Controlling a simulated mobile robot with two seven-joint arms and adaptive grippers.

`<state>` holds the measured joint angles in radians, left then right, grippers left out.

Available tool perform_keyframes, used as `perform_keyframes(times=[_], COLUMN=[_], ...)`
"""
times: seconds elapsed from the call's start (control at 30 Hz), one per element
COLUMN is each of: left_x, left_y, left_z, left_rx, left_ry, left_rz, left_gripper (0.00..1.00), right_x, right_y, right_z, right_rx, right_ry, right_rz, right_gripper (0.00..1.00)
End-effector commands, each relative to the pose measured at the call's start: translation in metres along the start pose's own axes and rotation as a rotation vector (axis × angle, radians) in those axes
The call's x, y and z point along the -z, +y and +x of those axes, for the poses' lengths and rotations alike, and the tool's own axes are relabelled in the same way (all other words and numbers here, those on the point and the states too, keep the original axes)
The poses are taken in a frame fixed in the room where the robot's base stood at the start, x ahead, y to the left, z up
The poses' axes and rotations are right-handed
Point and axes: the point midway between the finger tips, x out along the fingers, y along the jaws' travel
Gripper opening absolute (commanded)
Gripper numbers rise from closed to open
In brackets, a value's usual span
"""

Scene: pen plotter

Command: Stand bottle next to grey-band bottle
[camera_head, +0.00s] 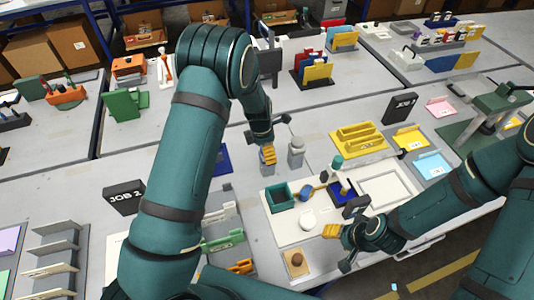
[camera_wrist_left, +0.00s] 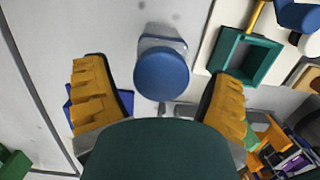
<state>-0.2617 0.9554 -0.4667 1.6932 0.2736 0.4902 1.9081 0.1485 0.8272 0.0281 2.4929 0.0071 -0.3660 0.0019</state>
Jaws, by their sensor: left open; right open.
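A pale grey bottle (camera_head: 296,152) stands upright on the table just right of my left gripper (camera_head: 268,157); I cannot clearly make out its band. A blue-capped bottle (camera_wrist_left: 161,75) shows from above in the left wrist view, between the two yellow fingers of my left gripper (camera_wrist_left: 160,100). The fingers are open and apart from the cap. In the head view the gripper hides most of what is under it. My right gripper (camera_head: 340,230) is open and empty over the front part of the white board, away from the bottles.
A teal tray (camera_head: 270,202) sits on the white board (camera_head: 286,234), near the bottles. A blue item (camera_head: 222,158) lies left of my left gripper. A yellow rack (camera_head: 360,138) stands to the right. A black JOB 2 sign (camera_head: 123,199) stands at left.

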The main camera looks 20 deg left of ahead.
Motion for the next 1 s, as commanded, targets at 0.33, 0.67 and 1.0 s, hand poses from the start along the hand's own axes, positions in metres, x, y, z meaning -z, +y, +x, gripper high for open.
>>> perform_keyframes(times=[0.33, 0.67, 1.0], left_x=[-0.001, 0.000, 0.000], left_y=[0.000, 0.000, 0.000], left_z=[-0.071, -0.092, -0.091], left_rx=[-0.003, 0.000, 0.000], left_ry=[-0.003, 0.000, 0.000], left_rz=[0.001, 0.001, 0.001], left_gripper=[0.84, 0.84, 0.84], right_x=[0.000, 0.001, 0.001], right_y=[-0.001, -0.002, -0.002], right_z=[-0.004, -0.006, -0.006], right_rx=[0.001, 0.001, 0.001], right_ry=[0.000, 0.000, 0.000], right_rz=[0.000, 0.000, 0.000], right_gripper=[0.53, 0.53, 0.53])
